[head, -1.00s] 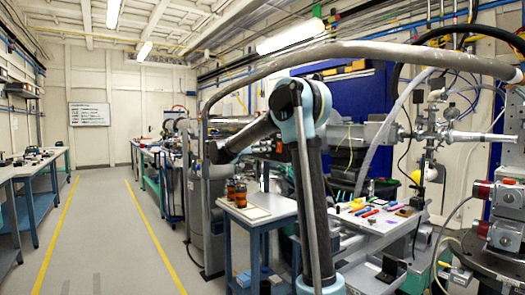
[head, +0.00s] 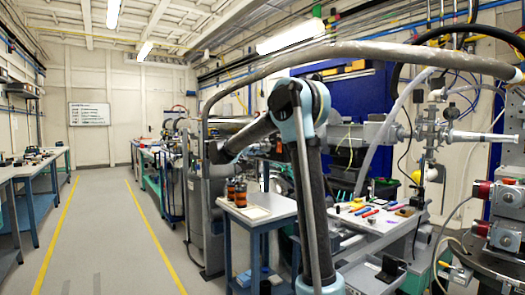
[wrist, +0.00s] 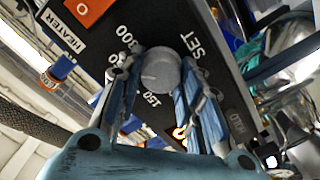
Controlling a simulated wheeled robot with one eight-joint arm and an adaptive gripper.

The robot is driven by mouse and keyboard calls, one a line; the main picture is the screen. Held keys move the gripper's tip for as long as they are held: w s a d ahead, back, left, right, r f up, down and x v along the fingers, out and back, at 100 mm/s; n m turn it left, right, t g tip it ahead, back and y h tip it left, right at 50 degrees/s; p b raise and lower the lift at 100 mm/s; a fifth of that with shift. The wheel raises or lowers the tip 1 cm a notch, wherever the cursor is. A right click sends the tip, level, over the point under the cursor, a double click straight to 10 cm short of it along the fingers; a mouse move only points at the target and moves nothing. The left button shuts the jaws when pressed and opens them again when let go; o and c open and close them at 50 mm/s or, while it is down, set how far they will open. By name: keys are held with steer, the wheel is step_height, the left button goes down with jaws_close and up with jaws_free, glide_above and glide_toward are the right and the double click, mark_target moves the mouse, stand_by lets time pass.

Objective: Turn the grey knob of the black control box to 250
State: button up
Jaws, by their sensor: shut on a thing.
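The black control box (wrist: 160,22) fills the top and middle of the wrist view, seen at a tilt. Its round grey knob (wrist: 160,72) sits between the fingertips of my gripper (wrist: 161,80). The gripper is shut on the knob, one blue-grey finger on each side. White print reads 300 and SET above the knob and 150 below it. Another number at the left finger is mostly hidden. I cannot make out where the knob points. I cannot pick out the box or the gripper in the head view.
An orange switch (wrist: 86,11) and a HEATER label (wrist: 62,32) sit on the box face, with HOLD print at the right. In the head view, a small blue-legged table (head: 258,216) stands beside my arm. The marked aisle at left is clear.

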steer(key=shift+w+a+n, duration=0.15)
steer(key=shift+n, duration=0.35)
steer(key=o, duration=1.1)
steer(key=shift+f, duration=0.1)
steer(key=shift+c, duration=0.2)
steer(key=v, duration=1.2)
